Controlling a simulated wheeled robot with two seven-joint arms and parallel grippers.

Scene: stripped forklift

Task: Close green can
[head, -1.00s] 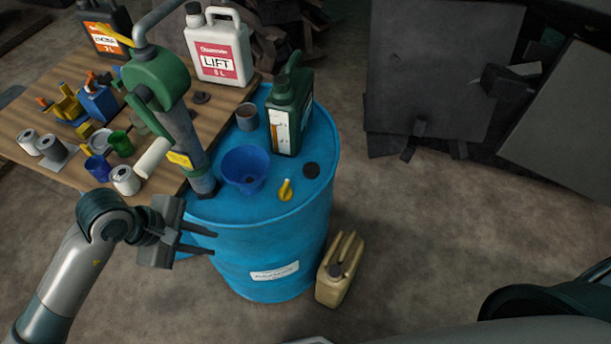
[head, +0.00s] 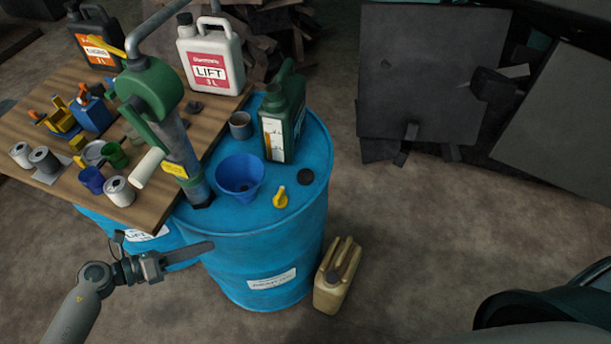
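The green can (head: 283,118), a dark green jug with a pale label, stands upright on the blue drum (head: 265,243). Its neck is at the top left; it is too small to tell whether a lid is on it. A round black cap (head: 307,176) lies flat on the drum top, in front of the can and to its right. My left gripper (head: 208,246) is in front of the drum's left side, below its top and apart from the can and the cap. Its fingers overlap edge-on, so their opening is hidden. My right gripper is not in view.
A blue funnel (head: 239,177), a yellow nozzle (head: 279,197) and a grey cup (head: 240,125) stand on the drum. A green pump (head: 150,90) rises at its left edge. A wooden table (head: 140,205) holds cans and another dark cap (head: 194,107). A tan canister (head: 336,277) stands on the floor.

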